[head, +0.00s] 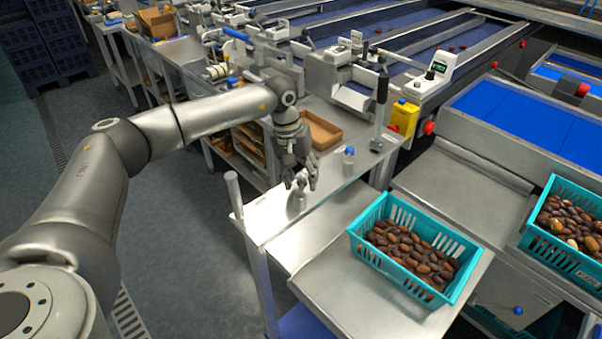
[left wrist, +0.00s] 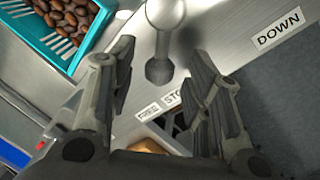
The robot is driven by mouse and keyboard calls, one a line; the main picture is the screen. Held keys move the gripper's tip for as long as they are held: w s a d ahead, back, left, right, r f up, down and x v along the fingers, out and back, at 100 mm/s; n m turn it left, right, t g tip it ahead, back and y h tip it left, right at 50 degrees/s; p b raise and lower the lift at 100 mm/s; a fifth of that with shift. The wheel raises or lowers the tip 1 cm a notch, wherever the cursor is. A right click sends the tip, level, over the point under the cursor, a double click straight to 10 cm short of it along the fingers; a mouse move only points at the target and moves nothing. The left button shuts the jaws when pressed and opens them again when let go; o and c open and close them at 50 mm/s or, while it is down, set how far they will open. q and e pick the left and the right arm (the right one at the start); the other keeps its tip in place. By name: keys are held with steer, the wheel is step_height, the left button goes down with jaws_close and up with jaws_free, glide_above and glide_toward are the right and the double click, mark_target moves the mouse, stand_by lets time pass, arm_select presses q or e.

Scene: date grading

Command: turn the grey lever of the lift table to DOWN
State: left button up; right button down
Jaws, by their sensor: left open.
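The grey lever (head: 297,199) stands on the metal top just below my left gripper (head: 301,181). In the left wrist view the lever (left wrist: 161,45) runs down from the top edge to a rounded end between my two open fingers (left wrist: 160,90), with a gap on each side. That end lies near labels reading FREE (left wrist: 147,112) and STO, the latter partly hidden by a finger. The DOWN label (left wrist: 278,30) lies apart to the right. My right gripper is not in view.
A turquoise crate (head: 358,243) of dates stands on the metal surface at right, with another crate (head: 530,235) farther right. A black-handled lever (head: 382,88), a small blue-capped bottle (head: 348,160) and a grey post (head: 233,192) stand near my gripper.

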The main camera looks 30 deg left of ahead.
arm_select(q)
steer(key=shift+f, duration=0.15)
steer(key=shift+c, duration=0.3)
jaws_close()
